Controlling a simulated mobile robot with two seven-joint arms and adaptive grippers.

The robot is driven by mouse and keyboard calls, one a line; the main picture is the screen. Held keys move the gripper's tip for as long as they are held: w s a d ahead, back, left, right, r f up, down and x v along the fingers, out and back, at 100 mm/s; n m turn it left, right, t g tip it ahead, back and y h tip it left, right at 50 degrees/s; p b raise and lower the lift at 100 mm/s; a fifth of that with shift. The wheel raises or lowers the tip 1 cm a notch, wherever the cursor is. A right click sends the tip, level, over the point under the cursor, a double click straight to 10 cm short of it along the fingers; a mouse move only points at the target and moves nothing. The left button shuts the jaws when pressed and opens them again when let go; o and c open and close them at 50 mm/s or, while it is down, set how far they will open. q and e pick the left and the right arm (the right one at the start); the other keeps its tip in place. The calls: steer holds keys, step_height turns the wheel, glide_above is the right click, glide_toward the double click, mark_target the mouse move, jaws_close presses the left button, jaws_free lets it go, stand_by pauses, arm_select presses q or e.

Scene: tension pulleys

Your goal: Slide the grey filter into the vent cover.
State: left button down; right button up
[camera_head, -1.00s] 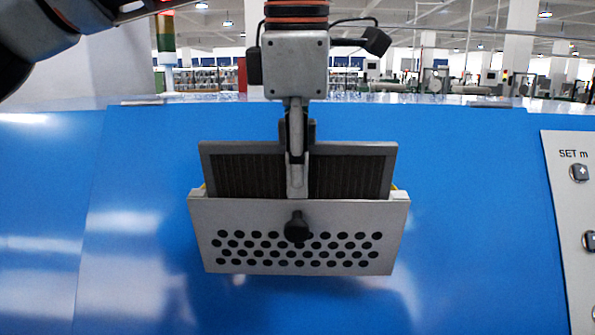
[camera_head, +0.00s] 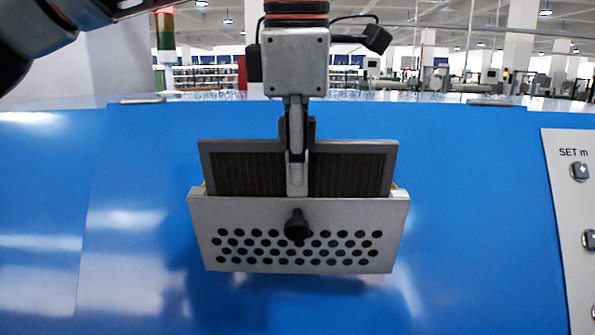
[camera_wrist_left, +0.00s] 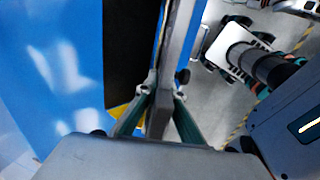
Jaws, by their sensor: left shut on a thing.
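The grey filter (camera_head: 350,170) has a grey frame and dark pleated mesh. It stands upright in the head view, its lower part hidden behind the front plate of the vent cover. The vent cover (camera_head: 260,213) is a light grey plate with rows of round holes and a black knob (camera_head: 297,225), mounted on the blue machine face. My left gripper (camera_head: 298,180) comes down from above and is shut on the filter's top middle edge. In the left wrist view the gripper's fingers (camera_wrist_left: 160,110) close on the filter's edge. My right gripper is in neither view.
The blue machine panel (camera_head: 480,200) is clear on both sides of the cover. A control panel with buttons (camera_head: 567,210) is at the right edge. Small yellow parts (camera_head: 402,187) show beside the filter at the cover's top.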

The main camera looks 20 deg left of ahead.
arm_select(q)
steer(key=shift+r, duration=0.1)
steer(key=shift+f, duration=0.2)
stand_by(0.4)
steer(key=shift+f, duration=0.15)
steer(key=shift+r, duration=0.35)
stand_by(0.6)
steer(key=c, duration=2.1)
jaws_free()
